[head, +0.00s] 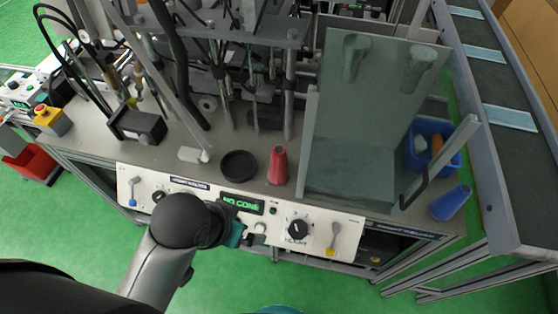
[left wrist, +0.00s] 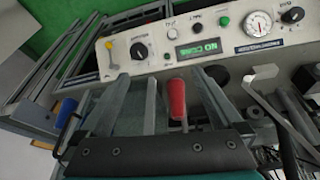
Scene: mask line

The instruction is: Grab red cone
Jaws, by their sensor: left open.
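The red cone (head: 278,165) stands on the grey bench near its front edge, between a round black dish and the grey fixture. It also shows in the left wrist view (left wrist: 177,98), beyond the dark gripper body. A blue cone (head: 450,203) stands at the bench's right end and shows at the left of the left wrist view (left wrist: 65,112). My left gripper (head: 259,238) is open and empty, over the front control panel, nearer me than the red cone and apart from it.
The control panel (head: 324,228) has knobs, levers and a lit "NO CONE" display. The black dish (head: 239,166) is left of the red cone. The upright grey fixture (head: 362,125) stands close on its right. A blue bin (head: 451,162) and conveyor (head: 480,90) are farther right.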

